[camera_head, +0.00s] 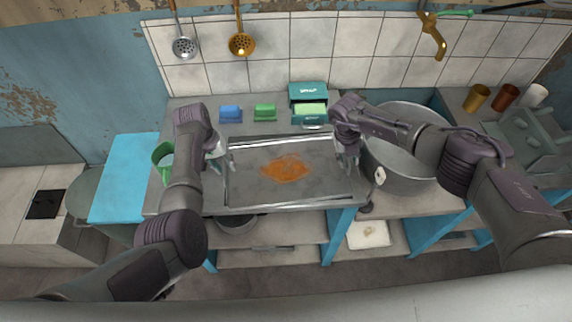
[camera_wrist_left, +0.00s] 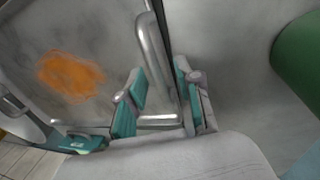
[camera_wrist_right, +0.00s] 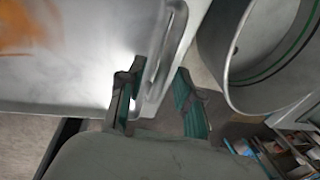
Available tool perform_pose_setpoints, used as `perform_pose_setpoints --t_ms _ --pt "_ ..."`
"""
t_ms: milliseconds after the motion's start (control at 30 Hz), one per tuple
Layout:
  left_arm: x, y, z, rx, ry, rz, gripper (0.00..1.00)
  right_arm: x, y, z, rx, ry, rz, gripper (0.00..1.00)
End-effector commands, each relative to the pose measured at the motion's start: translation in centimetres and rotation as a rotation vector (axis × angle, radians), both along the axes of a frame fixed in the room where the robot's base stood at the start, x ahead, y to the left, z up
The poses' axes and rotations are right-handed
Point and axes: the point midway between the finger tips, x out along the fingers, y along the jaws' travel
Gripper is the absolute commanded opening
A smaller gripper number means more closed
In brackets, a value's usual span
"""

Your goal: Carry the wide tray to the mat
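The wide tray (camera_head: 245,190) is a grey metal tray with an orange stain on its floor, lying level on the worktop in the head view. Its left end shows in the left wrist view (camera_wrist_left: 90,30) and its right end in the right wrist view (camera_wrist_right: 90,80). My left gripper (camera_head: 219,156) is at the left end, fingers apart on either side of the rim and handle. My right gripper (camera_head: 347,158) is at the right end, also open with its fingers astride the rim and handle. No mat is clearly identifiable; a flat light-blue surface (camera_head: 125,178) lies left of the worktop.
A large metal pot (camera_head: 405,165) stands close to the tray's right end. A green cup (camera_head: 163,160) is near my left arm. Blue (camera_head: 231,114) and green (camera_head: 265,113) sponges and a teal box (camera_head: 309,95) sit behind the tray. Ladles hang on the wall.

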Motion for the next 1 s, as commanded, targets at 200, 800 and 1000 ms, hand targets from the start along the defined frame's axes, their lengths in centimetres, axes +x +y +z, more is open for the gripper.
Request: perform_pose_setpoints --t_ms 200,800,1000 --pt "0.0 0.5 2.8 0.000 -0.005 0.001 0.35 0.0 0.1 0.0 0.001 0.000 0.001 0.35" --pt "-0.2 2.3 11.7 0.000 -0.001 0.000 0.35 0.0 0.1 0.3 0.001 -0.001 0.001 0.35" --pt "-0.2 2.3 11.7 0.000 -0.001 0.000 0.35 0.1 0.7 3.2 0.002 -0.004 0.004 0.35"
